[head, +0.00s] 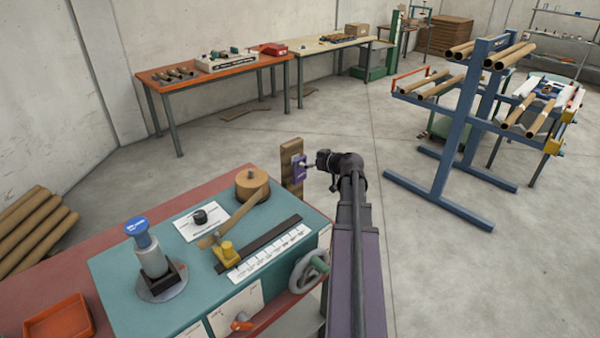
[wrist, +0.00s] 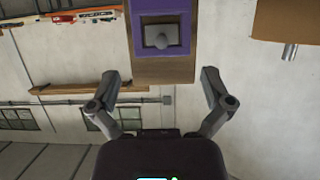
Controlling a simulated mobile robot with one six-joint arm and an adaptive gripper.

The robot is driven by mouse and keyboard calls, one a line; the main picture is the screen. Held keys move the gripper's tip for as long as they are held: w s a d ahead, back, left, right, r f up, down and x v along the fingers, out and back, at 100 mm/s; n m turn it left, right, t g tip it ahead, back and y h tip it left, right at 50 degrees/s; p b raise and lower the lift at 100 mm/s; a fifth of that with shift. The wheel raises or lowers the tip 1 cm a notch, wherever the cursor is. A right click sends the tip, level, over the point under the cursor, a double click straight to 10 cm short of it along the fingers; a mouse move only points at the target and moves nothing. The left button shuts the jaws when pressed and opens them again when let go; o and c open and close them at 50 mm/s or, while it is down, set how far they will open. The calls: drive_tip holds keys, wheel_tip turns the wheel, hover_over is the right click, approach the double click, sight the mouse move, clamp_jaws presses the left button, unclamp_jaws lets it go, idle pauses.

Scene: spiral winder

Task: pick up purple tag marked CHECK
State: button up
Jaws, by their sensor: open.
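A purple tag (head: 299,172) hangs on the face of an upright wooden post (head: 291,150) beyond the far right corner of the teal-topped bench. In the wrist view the purple tag (wrist: 145,6) is at the top centre, with a grey peg or knob (wrist: 165,38) in a dark recess at its middle. No lettering on it can be read. My gripper (head: 313,166) is just right of the tag in the head view. In the wrist view my gripper (wrist: 160,80) is open and empty, its fingers spread below the tag, apart from it.
The teal bench top (head: 130,262) holds a blue-capped post (head: 150,250), a tape roll (head: 252,184), a black dial (head: 200,217) and a ruler strip. A handwheel (head: 310,270) sticks out at its right side. A blue tube rack (head: 465,130) stands right; floor between is clear.

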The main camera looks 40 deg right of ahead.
sight(301, 159)
drive_tip(key=shift+b+x, duration=0.8)
drive_tip(key=shift+x, duration=1.8)
drive_tip(key=shift+a+r, duration=0.1)
drive_tip(key=shift+r, duration=0.1)
drive_tip(key=c, duration=1)
drive_tip(key=shift+r, duration=0.1)
drive_tip(key=shift+r+p, duration=0.65)
drive_tip(key=shift+p, duration=0.1)
drive_tip(key=shift+s+r, duration=0.1)
drive_tip(key=shift+s, duration=0.15)
drive_tip(key=s, duration=0.5)
drive_tip(key=s+d, duration=0.1)
drive_tip(key=s, duration=1.1)
drive_tip(key=shift+s+d, duration=0.2)
